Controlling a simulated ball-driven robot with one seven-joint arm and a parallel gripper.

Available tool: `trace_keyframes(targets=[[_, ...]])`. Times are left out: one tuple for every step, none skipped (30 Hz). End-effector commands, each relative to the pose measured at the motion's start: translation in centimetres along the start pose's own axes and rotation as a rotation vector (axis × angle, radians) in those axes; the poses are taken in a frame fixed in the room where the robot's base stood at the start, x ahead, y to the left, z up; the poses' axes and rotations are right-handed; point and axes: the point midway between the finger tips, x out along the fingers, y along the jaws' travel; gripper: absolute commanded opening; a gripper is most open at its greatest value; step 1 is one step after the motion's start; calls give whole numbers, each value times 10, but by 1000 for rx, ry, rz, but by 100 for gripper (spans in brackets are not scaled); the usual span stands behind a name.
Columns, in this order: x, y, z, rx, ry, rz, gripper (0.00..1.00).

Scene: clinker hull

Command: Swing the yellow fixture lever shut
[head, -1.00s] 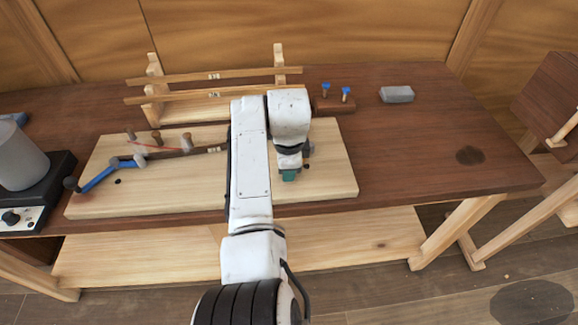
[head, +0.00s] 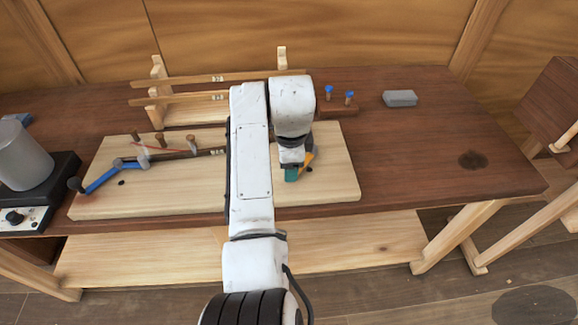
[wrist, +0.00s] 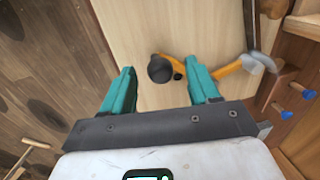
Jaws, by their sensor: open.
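The yellow lever (wrist: 230,67) lies over the pale board in the wrist view, with its grey pivot end at right and a dark round knob (wrist: 160,68) at left. The knob is ahead of and between my open fingertips; whether it is inside the jaws in depth I cannot tell. My gripper (wrist: 160,76) has two teal fingers spread apart, holding nothing. In the head view my gripper (head: 291,174) is low over the right part of the board. A short piece of the yellow lever (head: 309,159) shows right beside it; my arm hides the rest.
The pale board (head: 335,185) lies on a dark bench. A blue lever (head: 101,180) is at its left, by upright pegs and a strip. A wooden rack (head: 157,90) stands behind. Blue-topped pegs (head: 349,95) and a grey block (head: 400,98) are at back right. The right bench is clear.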

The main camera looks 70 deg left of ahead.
Motion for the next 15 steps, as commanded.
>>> trace_keyframes(targets=[[-11,-1,0,0,0,-6,60],[-17,-1,0,0,0,-6,60],[-25,-1,0,0,0,-6,60],[-30,-1,0,-1,0,-5,60],[-35,-1,1,-1,0,-5,60],[-42,-1,1,-1,0,-5,60],[-46,-1,1,0,0,-4,60],[-50,-1,1,-1,-1,-4,60],[-55,-1,1,0,-1,-4,60],[-58,-1,1,0,-1,-2,60],[-61,-1,1,-1,-1,-2,60],[-64,-1,1,-1,-1,-3,60],[-66,-1,1,-1,0,-2,60],[-67,0,1,-1,0,-2,60],[-68,0,1,-1,0,-1,60]])
